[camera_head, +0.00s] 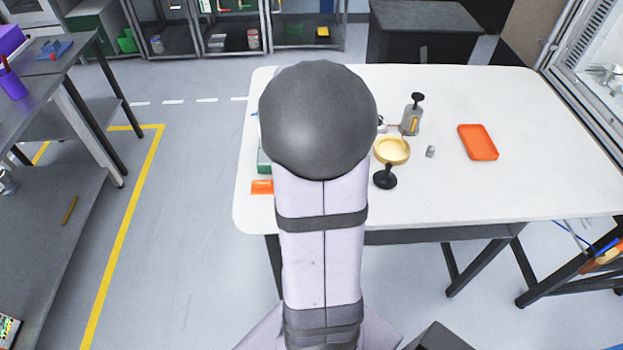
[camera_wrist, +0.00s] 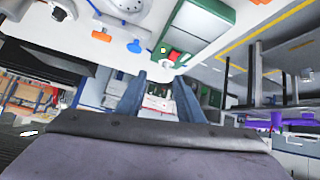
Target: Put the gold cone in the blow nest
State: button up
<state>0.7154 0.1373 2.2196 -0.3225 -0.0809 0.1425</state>
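My gripper (camera_wrist: 159,92) shows in the wrist view with its two fingers apart and nothing seen between them. In the head view my arm hides it. I cannot clearly make out the gold cone. In the wrist view a tiny yellow spot (camera_wrist: 163,50) and a red piece (camera_wrist: 174,55) sit by a green tray (camera_wrist: 203,28), too small to identify. I cannot tell which fixture is the blow nest. In the head view a gold round dish (camera_head: 392,149) stands on the white table, right of my arm.
The white table (camera_head: 545,125) also bears a grey device with a black knob (camera_head: 411,118), a black pedestal (camera_head: 385,178), a small grey cylinder (camera_head: 430,151) and an orange tray (camera_head: 478,142). An orange piece (camera_head: 262,187) lies left of my arm. The table's right side is mostly clear.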

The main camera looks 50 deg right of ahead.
jog(key=s+a+f+m+g+y, duration=0.2)
jog(key=s+a+f+m+g, duration=0.2)
jog(key=s, duration=0.5)
notch_tip(320, 180, down, 3)
jog(key=shift+s+r+m+g+y, duration=0.1)
jog(key=shift+s+m+g+y, duration=0.15)
jog(key=shift+m+g, duration=0.35)
jog(key=shift+p+x, duration=0.3)
jog(key=shift+x, duration=0.75)
jog(key=shift+w+d, duration=0.1)
jog(key=shift+w+d+f+p, duration=0.1)
jog(key=shift+d+f+p, duration=0.25)
jog(key=shift+f, duration=0.3)
jog(key=shift+x, duration=1.85)
